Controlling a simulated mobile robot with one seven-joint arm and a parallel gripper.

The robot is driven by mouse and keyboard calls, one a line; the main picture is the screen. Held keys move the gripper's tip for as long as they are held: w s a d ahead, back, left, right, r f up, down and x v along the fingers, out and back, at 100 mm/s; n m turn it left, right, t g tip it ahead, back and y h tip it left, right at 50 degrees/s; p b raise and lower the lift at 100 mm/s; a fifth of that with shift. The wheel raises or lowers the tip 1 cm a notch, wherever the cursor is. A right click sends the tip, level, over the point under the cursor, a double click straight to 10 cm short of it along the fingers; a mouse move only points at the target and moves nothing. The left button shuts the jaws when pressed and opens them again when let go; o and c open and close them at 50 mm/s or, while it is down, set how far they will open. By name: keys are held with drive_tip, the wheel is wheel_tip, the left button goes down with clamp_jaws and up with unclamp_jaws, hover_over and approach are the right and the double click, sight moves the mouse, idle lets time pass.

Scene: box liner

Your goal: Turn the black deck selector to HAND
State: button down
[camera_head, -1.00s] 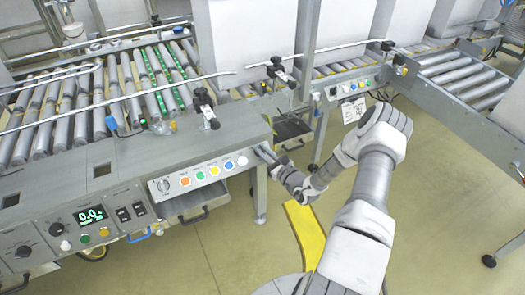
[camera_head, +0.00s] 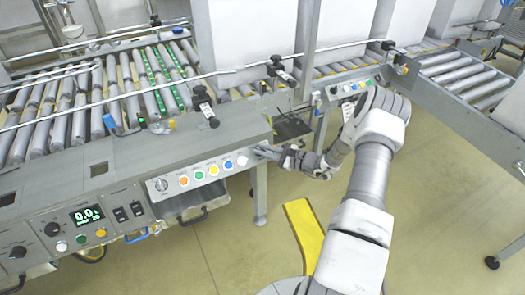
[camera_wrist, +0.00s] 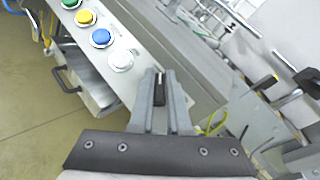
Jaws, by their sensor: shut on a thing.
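A small black selector (camera_wrist: 159,88) shows between the two grey fingers of my gripper (camera_wrist: 160,82) in the wrist view. The fingers are closed on its sides, beside the white button (camera_wrist: 121,61) at the end of the button row. In the head view my gripper (camera_head: 259,151) reaches the right end of the console's front panel (camera_head: 205,172), and the fingers hide the selector there. I cannot read a HAND label or tell which position the selector points to.
Orange, green, yellow, blue and white buttons line the panel, with another rotary switch (camera_head: 162,185) at its left end. A display panel (camera_head: 88,214) with black knobs is farther left. Roller conveyors (camera_head: 130,85) lie behind. Open floor (camera_head: 235,245) is in front, with a yellow strip (camera_head: 304,232).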

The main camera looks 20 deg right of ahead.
drive_tip(key=shift+s+d+f, duration=0.15)
drive_tip(key=shift+d+f, duration=0.1)
drive_tip(key=shift+f, duration=0.15)
drive_tip(key=c, duration=0.9)
unclamp_jaws()
drive_tip(key=shift+r, duration=0.1)
drive_tip(key=p+v, duration=0.3)
drive_tip(key=v, duration=1.4)
drive_tip(key=shift+s+r, duration=0.1)
drive_tip(key=shift+r, duration=0.05)
